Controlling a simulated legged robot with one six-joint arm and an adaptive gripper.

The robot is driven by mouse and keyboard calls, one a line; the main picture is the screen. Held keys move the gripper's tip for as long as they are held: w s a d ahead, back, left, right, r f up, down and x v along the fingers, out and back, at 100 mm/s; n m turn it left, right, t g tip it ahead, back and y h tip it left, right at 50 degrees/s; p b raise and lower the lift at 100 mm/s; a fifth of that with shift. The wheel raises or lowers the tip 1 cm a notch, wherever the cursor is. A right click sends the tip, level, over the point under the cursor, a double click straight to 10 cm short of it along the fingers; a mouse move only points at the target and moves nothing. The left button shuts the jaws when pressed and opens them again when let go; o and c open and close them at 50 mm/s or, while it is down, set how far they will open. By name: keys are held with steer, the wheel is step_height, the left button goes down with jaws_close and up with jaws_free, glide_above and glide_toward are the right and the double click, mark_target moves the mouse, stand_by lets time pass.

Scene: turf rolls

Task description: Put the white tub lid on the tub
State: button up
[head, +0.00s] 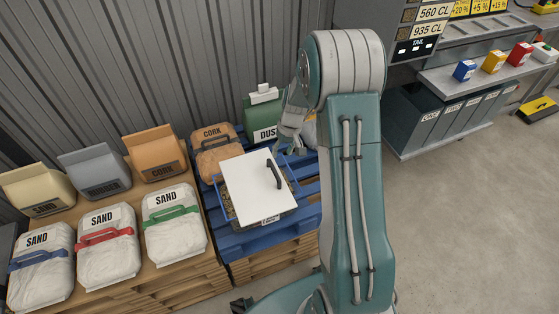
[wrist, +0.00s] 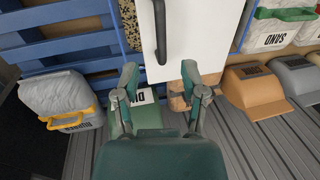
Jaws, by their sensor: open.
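The white tub lid (head: 252,186) has a dark bar handle (head: 273,174) and lies over the tub (head: 287,210). It covers most of the opening but sits askew, and speckled contents show past its edge. In the wrist view the lid (wrist: 198,35) and its handle (wrist: 160,30) are at the top centre, with the speckled contents (wrist: 130,22) beside it. My gripper (wrist: 160,74) is open and empty, its fingertips short of the handle. In the head view my gripper (head: 290,137) is beyond the lid's far edge, partly hidden by my arm.
The tub stands on a blue pallet (head: 240,246). A cork bag (head: 213,150) and a green dust container (head: 263,115) are close behind it. A grey bag with a yellow handle (wrist: 65,98) is near my gripper.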

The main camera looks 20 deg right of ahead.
steer(key=s+a+r+t+h, duration=0.1)
steer(key=s+a+r, duration=0.25)
steer(key=r, duration=0.55)
steer(key=s+a+r+t, duration=0.15)
steer(key=s+r, duration=0.25)
steer(key=r, duration=0.5)
steer(key=s+a+r+t, duration=0.1)
steer(key=s+r, duration=0.3)
steer(key=s, duration=0.5)
steer(key=s+a+r+t+h, duration=0.1)
steer(key=s+a+r+t, duration=0.1)
steer(key=s+r, duration=0.3)
steer(key=s+a, duration=0.1)
steer(key=s, duration=0.3)
steer(key=shift+s+r, duration=0.15)
steer(key=shift+r, duration=0.1)
